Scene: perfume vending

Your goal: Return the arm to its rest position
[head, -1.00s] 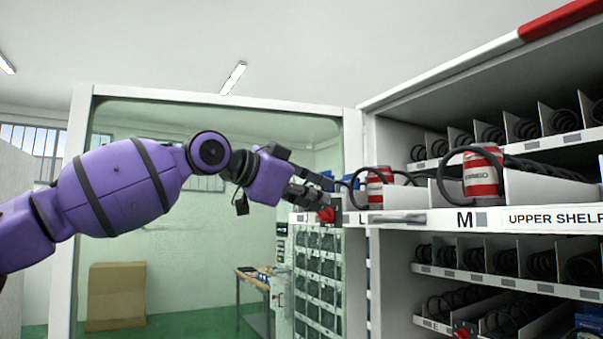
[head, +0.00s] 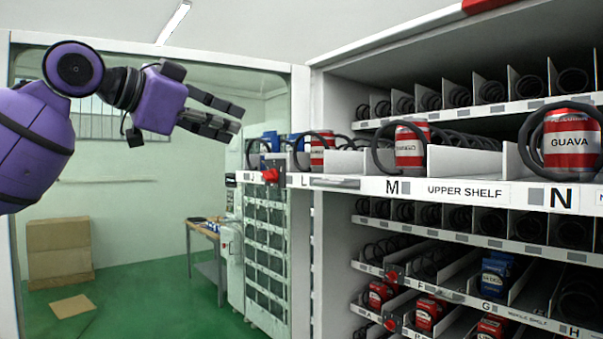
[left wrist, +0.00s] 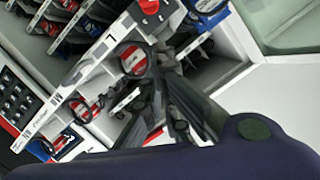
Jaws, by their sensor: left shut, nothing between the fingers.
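My left arm is purple and comes in from the left in the head view. Its dark gripper (head: 235,122) points right, in the air in front of the glass door. It is shut and empty, apart from the upper shelf and its cans. In the left wrist view the dark fingers (left wrist: 188,112) show over the tilted shelves, with no thing held between them. My right gripper shows in neither view.
The vending machine's upper shelf (head: 468,192) holds red-and-white cans (head: 409,146) in coil lanes. Its lower shelf (head: 440,293) holds red and blue items. The glass door (head: 150,215) stands open at left. A cardboard box (head: 58,248) and a table (head: 205,228) stand behind.

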